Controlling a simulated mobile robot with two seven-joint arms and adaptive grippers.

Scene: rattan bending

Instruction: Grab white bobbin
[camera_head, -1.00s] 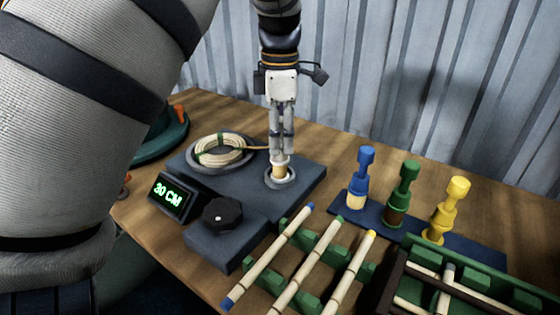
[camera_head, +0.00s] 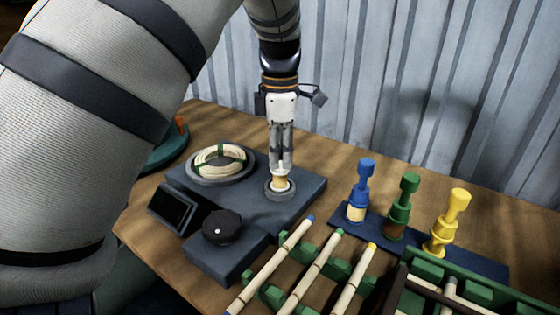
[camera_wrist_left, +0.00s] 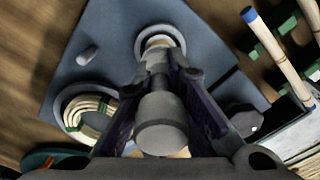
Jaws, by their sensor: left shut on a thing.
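The white bobbin (camera_head: 281,183) stands upright in the round seat on the dark grey machine (camera_head: 305,190), with a pale tan winding low on its body. My left gripper (camera_head: 281,166) points straight down from above, shut on the top of the white bobbin. In the left wrist view, the bobbin's pale grey knob (camera_wrist_left: 162,122) shows between the two fingers, and its lower part (camera_wrist_left: 158,43) is at the ring-shaped seat. The fingers hide part of the bobbin. My right gripper is not in view.
A coil of pale rattan (camera_head: 220,160) lies left of the bobbin. A dark display (camera_head: 172,209) and black knob (camera_head: 221,226) are at the front. Blue (camera_head: 364,185), green (camera_head: 404,200) and yellow (camera_head: 451,215) bobbins stand right. Rattan sticks (camera_head: 315,270) lie on green supports in front.

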